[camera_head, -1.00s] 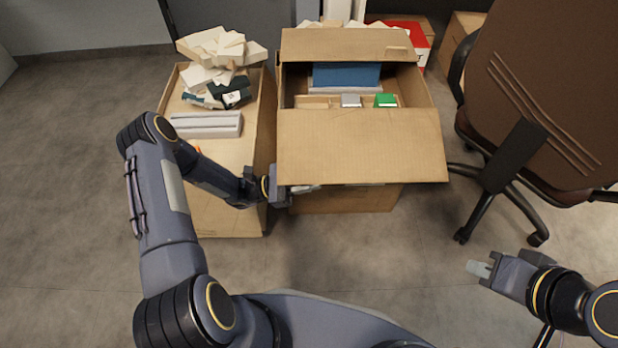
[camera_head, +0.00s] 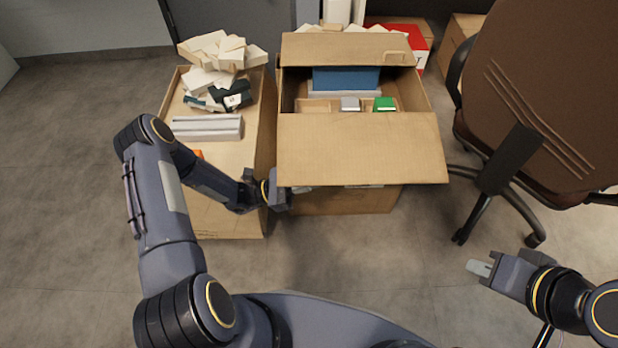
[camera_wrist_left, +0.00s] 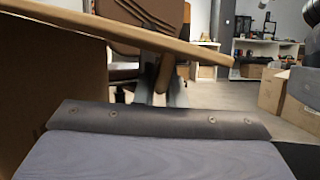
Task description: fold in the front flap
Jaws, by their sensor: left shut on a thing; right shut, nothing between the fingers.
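The open carton (camera_head: 340,201) stands in the middle of the head view. Its front flap (camera_head: 361,148) is folded outward and slopes toward me, covering much of the carton's front. My left gripper (camera_head: 302,189) is at the flap's near left corner, shut on the flap's edge. Its fingertips are partly hidden under the flap. In the left wrist view the flap (camera_wrist_left: 125,30) shows as a slanting board above the gripper body, and the carton wall (camera_wrist_left: 50,80) is at the left. My right gripper (camera_head: 479,267) is shut and empty, apart from the carton at the lower right.
A second carton (camera_head: 225,211) with foam pieces (camera_head: 222,50) stands close on the left. The back flap (camera_head: 345,46) is raised over a blue item (camera_head: 346,77) and a green box (camera_head: 385,104). An office chair (camera_head: 540,110) stands at the right. The floor in front is clear.

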